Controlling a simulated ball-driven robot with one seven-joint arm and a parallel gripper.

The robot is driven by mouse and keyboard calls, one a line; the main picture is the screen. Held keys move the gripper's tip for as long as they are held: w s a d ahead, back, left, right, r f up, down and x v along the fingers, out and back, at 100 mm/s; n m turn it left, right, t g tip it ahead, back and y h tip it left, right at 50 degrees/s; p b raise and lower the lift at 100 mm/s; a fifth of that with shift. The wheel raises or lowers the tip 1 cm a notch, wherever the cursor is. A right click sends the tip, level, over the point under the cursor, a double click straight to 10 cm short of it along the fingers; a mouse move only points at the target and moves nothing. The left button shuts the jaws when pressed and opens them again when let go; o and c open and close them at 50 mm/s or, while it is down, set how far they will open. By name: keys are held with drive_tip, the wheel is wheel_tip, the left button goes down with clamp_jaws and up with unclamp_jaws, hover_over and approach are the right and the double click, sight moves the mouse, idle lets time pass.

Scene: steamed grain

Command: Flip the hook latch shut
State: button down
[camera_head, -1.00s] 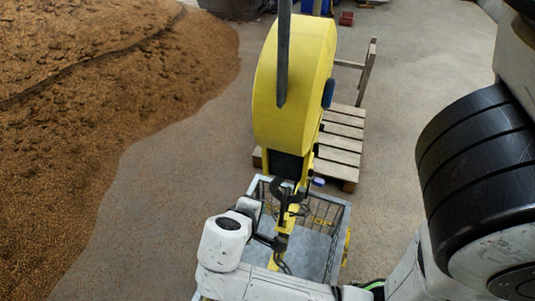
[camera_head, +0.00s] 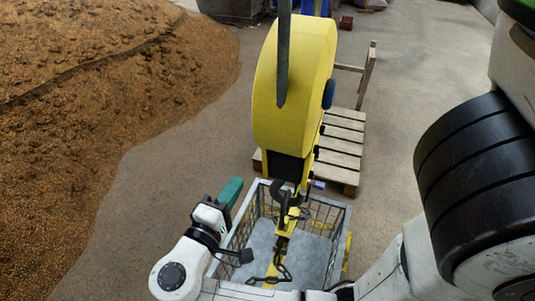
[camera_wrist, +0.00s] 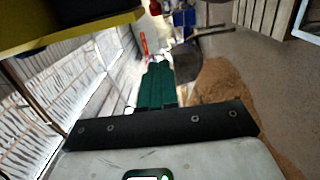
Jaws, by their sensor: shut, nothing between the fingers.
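The dark hook (camera_head: 281,196) hangs under the black lower end of the yellow hoist block (camera_head: 292,90). A yellow lifting piece (camera_head: 285,222) with dark chain (camera_head: 279,264) hangs at the hook, above the wire crate. The latch on the hook is too small and dark for me to tell whether it is open or shut. My gripper (camera_head: 231,191) has green fingers and is shut and empty. It is left of the hook and apart from it, over the crate's left side. In the wrist view its green fingers (camera_wrist: 157,85) point ahead, and the hook is not clearly seen.
The wire crate (camera_head: 345,222) stands below the hoist. A wooden pallet (camera_head: 343,140) lies behind it on the floor. A large grain heap (camera_head: 110,80) fills the left. A dark strap (camera_head: 283,50) runs down before the hoist block. Concrete floor is clear at the right.

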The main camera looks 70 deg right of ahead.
drive_tip(key=s+d+p, duration=0.2)
drive_tip(key=s+d, duration=0.2)
drive_tip(key=d, duration=0.8)
drive_tip(key=shift+s, duration=0.15)
